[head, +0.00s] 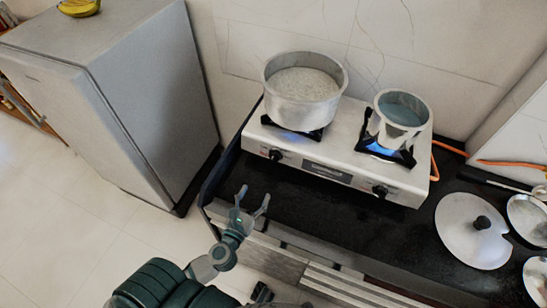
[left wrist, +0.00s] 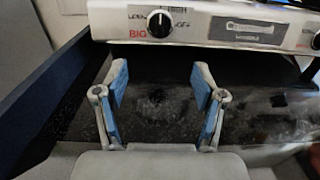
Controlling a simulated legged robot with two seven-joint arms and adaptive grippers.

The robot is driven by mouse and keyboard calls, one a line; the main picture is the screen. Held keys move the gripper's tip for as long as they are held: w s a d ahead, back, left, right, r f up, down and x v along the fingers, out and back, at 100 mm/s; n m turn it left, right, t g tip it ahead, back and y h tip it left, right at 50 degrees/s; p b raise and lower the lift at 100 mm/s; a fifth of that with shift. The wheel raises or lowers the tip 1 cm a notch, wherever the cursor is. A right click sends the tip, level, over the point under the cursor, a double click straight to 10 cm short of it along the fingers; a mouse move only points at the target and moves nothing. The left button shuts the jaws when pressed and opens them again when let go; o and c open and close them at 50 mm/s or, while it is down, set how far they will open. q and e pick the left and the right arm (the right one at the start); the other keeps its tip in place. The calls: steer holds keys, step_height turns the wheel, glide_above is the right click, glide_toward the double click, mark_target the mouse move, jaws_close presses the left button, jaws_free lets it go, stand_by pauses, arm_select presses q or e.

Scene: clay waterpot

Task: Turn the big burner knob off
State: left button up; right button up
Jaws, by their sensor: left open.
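The big burner knob (head: 276,155) is a black dial on the left of the stove's white front panel. In the left wrist view the knob (left wrist: 160,23) sits beside a red "BIG" label, and its white mark points roughly up, toward "HIGH". My left gripper (head: 253,197) is open and empty, in front of and below the knob, apart from it. In the left wrist view its two blue-padded fingers (left wrist: 160,85) are spread wide over the dark counter, with the knob beyond and between them. My right gripper is not seen.
The stove (head: 345,155) carries a large pot (head: 302,105) on the left and a smaller pot (head: 402,125) on the right, above a blue flame. A second knob (head: 380,191) is at right. A fridge (head: 140,100) stands left; a lid (head: 470,238) lies right on the black counter (head: 400,235).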

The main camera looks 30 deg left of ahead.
mark_target(272, 161)
arm_select(q)
steer(key=w, duration=0.9)
steer(key=w+a, duration=0.1)
steer(key=w, duration=0.4)
steer(key=shift+w, duration=0.35)
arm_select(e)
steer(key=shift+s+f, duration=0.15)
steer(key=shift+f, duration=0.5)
arm_select(q)
steer(key=c, duration=1.1)
steer(key=shift+c, duration=0.2)
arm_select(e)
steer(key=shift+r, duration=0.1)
